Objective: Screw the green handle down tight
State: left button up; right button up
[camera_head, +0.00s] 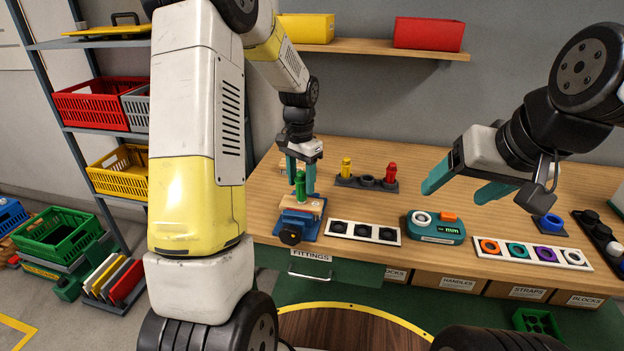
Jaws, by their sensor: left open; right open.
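The green handle (300,187) stands upright on a wooden block (303,207) held in a blue vise (290,226) at the left of the workbench. My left gripper (301,182) points down with its teal fingers on either side of the green handle. The fingers are open, and I cannot tell whether either one touches the handle. My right gripper (458,190) is open and empty above the right part of the bench, well away from the vise.
A yellow handle (346,168) and a red handle (391,173) stand in a dark holder behind. A white-topped strip (363,232), a teal meter (436,227) and a tray of coloured rings (531,252) lie along the front. A shelf (370,47) holds bins above.

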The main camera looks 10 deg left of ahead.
pick_arm(q)
jog(key=n, duration=0.4)
jog(key=shift+n, duration=0.4)
jog(key=n, duration=0.6)
